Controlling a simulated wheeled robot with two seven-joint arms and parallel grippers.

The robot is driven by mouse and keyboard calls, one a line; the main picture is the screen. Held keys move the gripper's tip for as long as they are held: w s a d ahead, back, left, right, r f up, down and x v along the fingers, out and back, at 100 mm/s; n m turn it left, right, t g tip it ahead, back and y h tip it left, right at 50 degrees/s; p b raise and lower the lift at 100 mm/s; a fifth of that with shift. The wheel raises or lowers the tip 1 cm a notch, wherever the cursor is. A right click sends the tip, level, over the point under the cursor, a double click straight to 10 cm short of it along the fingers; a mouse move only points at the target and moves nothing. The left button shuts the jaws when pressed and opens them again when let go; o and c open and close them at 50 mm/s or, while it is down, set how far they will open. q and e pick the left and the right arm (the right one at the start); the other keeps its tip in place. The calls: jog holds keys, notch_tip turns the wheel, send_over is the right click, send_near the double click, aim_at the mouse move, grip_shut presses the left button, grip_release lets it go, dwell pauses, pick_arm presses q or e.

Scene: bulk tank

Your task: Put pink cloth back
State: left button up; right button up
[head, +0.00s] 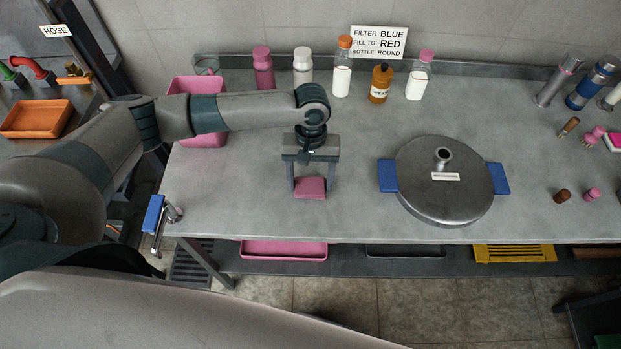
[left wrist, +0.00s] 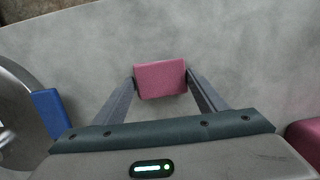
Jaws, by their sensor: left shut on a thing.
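The pink cloth (head: 310,187) is a small folded block at the tips of my left gripper (head: 310,185), over the grey worktop (head: 350,210). In the left wrist view the cloth (left wrist: 161,79) sits between the two fingers, which touch its sides, so my left gripper (left wrist: 162,82) is shut on it. I cannot tell whether the cloth rests on the worktop or hangs just above it. A pink bin (head: 207,139) stands on the worktop to the left, partly hidden behind my left arm. My right gripper is not in view.
A round steel lid (head: 443,190) with blue handles lies right of the gripper. Several bottles, including a brown one (head: 380,83), line the back. Brushes (head: 592,136) lie far right. A blue-handled tool (head: 153,213) is at the front left edge.

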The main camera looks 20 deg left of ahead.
aim_at(311, 178)
pick_arm(q)
jog(key=shift+f, duration=0.1)
jog(key=o, duration=1)
jog(key=shift+w+r, duration=0.1)
jog(key=shift+r, duration=0.55)
notch_tip(311, 178, up, 11)
jog(key=w+b, duration=0.1)
jog(key=b, duration=0.2)
jog(key=shift+w+a, duration=0.2)
jog(key=shift+w, duration=0.1)
jog(key=shift+f, duration=0.1)
